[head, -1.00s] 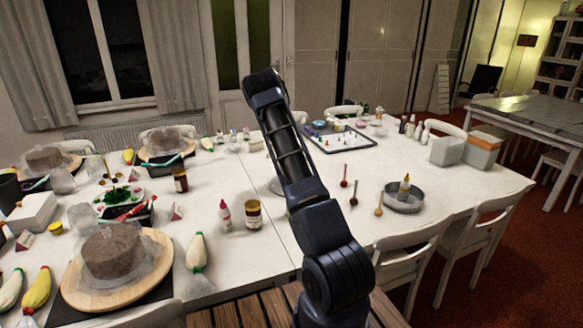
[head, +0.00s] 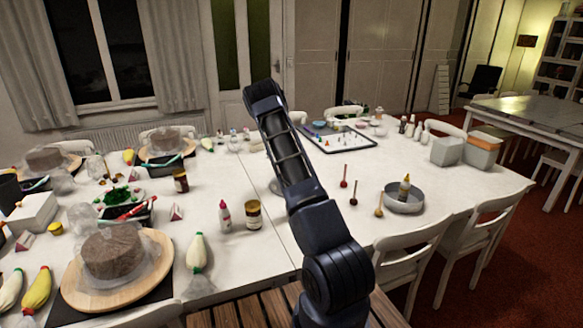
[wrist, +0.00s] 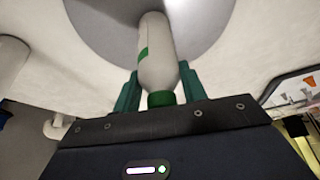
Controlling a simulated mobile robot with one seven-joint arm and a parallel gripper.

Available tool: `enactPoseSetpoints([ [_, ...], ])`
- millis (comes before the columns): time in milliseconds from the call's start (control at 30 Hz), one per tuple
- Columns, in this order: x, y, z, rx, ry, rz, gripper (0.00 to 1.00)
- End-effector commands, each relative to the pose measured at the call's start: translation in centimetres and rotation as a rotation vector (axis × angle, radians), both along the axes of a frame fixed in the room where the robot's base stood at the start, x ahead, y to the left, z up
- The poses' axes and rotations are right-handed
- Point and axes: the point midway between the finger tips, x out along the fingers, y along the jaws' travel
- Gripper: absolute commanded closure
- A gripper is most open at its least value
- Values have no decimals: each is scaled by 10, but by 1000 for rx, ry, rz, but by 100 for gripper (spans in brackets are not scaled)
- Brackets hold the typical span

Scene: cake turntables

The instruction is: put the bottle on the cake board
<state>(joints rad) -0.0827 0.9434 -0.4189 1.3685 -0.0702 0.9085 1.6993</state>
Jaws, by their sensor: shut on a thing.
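My gripper (wrist: 158,76) is shut on a white bottle (wrist: 157,50) with a green cap and a green mark on its side. The two green fingers stand on either side of it near the cap. Beyond the bottle in the wrist view is a round grey disc (wrist: 100,24), which may be the cake board. The bottle's far end overlaps the disc, and I cannot tell whether they touch. In the head view a slice of a grey round thing (head: 275,187) shows beside my arm. My gripper and the held bottle are hidden there.
A white bottle with a red cap (head: 225,215) and a brown jar (head: 253,214) stand left of my arm. A cake (head: 112,250) sits on a wooden board (head: 160,273). White table shows between them.

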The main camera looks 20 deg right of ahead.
Motion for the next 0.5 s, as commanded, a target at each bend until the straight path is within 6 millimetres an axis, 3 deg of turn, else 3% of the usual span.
enactPoseSetpoints([
  [33,0,0,-1,0,0,0,84],
  [67,0,0,-2,0,0,0,56],
  [167,0,0,-1,0,0,0,37],
  [500,0,0,1,0,0,0,36],
])
